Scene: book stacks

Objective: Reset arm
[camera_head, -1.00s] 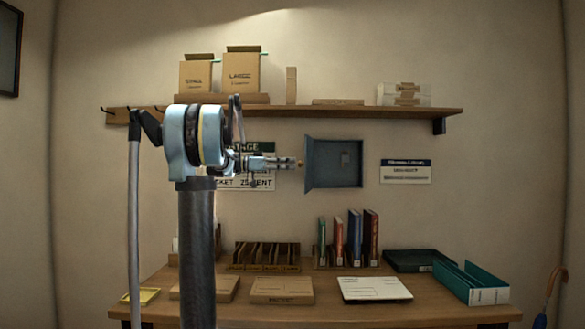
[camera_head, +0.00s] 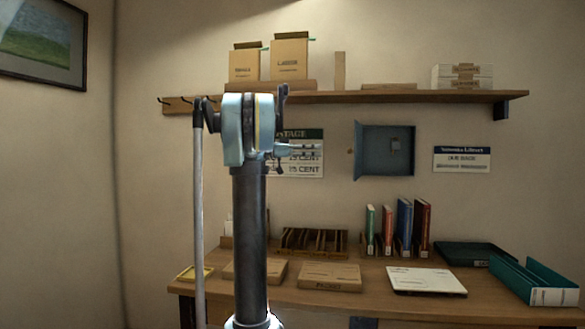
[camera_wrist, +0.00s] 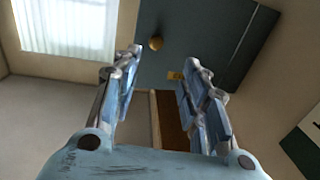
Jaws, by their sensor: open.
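My arm stands in the left middle of the head view. My gripper (camera_head: 307,150) is small there, pointing right in front of a green and white poster (camera_head: 302,168). In the wrist view its two fingers (camera_wrist: 163,68) are spread apart with nothing between them. A blue-grey wall box (camera_head: 398,155) hangs to the right, its door (camera_head: 358,150) swung out with a small round knob. A gap separates the gripper from the door. A dark panel (camera_wrist: 185,25) with a round brass-coloured knob (camera_wrist: 156,43) lies beyond the fingers in the wrist view.
A wall shelf (camera_head: 415,97) with cardboard boxes (camera_head: 290,58) runs above the arm. The desk (camera_head: 400,307) below holds files, upright books (camera_head: 404,225), flat packets (camera_head: 330,277) and a teal binder (camera_head: 535,282). A framed picture (camera_head: 42,40) hangs at left. The wall between is bare.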

